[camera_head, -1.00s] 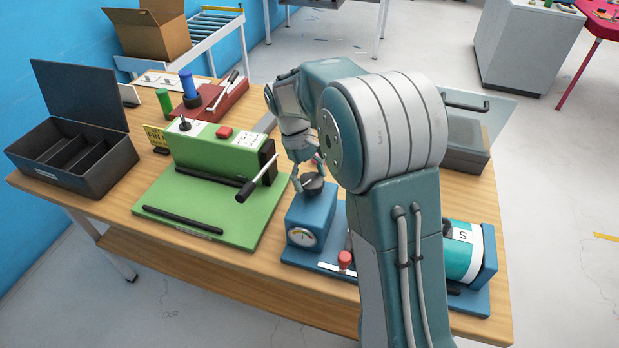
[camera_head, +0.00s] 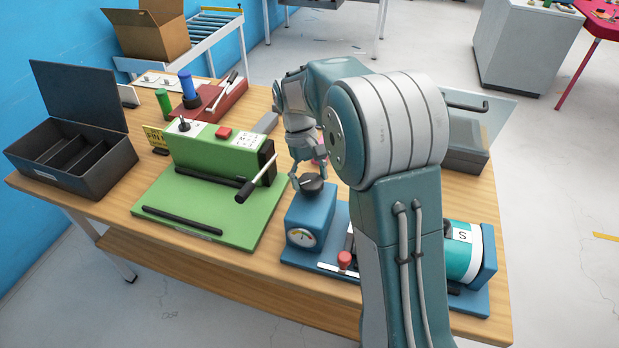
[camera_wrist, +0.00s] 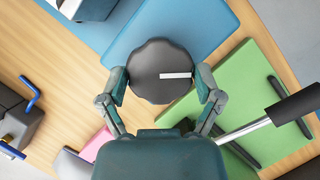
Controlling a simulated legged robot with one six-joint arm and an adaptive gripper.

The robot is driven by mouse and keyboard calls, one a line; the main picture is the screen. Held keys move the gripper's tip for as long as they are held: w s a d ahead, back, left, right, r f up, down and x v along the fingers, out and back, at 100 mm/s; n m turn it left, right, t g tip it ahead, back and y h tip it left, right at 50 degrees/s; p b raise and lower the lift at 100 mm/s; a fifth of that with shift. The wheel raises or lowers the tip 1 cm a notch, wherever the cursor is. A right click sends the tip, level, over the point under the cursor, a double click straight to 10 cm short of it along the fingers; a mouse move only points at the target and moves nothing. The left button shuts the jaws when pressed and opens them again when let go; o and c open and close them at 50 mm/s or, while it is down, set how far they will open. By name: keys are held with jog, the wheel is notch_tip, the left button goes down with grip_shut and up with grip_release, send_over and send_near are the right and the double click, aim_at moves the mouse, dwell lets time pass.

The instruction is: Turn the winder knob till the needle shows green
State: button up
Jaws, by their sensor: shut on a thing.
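The winder knob (camera_wrist: 150,58) is a dark, scalloped disc with a white line pointing right in the wrist view. It sits on top of the blue winder housing (camera_head: 312,212), and also shows in the head view (camera_head: 312,186). My gripper (camera_wrist: 160,84) is shut on the knob, with a finger on each side of its rim. In the head view my gripper (camera_head: 308,178) reaches down to the knob from behind. The round gauge (camera_head: 302,237) on the housing's front has a pale face with a coloured arc. Its needle is too small to read surely.
A green press (camera_head: 215,155) with a black-handled lever (camera_head: 258,180) stands close left of the winder. A red button (camera_head: 345,259) is on the blue base in front. A black open box (camera_head: 70,165) stands at the table's left end.

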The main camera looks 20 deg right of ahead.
jog(key=o, duration=0.9)
jog(key=v, duration=1.2)
